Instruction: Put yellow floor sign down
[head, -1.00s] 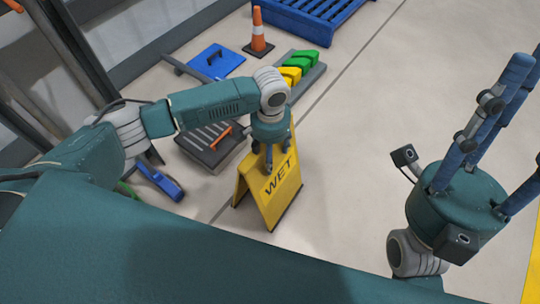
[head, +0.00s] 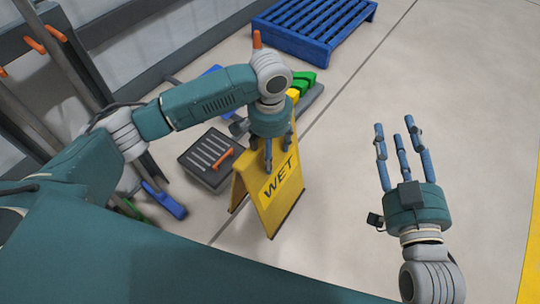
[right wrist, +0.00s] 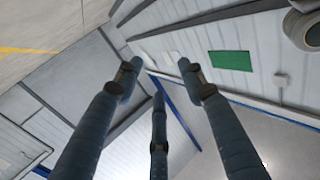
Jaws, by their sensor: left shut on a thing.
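The yellow floor sign (head: 280,200), marked WET, stands upright in an A shape in the middle of the head view, with its feet at or close to the floor; I cannot tell if they touch. My left gripper (head: 268,158) is shut on the top of the sign, coming from above. My right gripper (head: 400,142) is to the right of the sign, empty, with its blue fingers spread and pointing away. In the right wrist view its fingers (right wrist: 155,85) are apart with nothing between them.
A dark grey case with an orange handle (head: 222,158) lies just left of the sign. A blue pallet (head: 312,28) lies at the back. Green blocks (head: 303,80) and an orange cone tip (head: 257,40) show behind my left arm. The floor to the right is clear.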

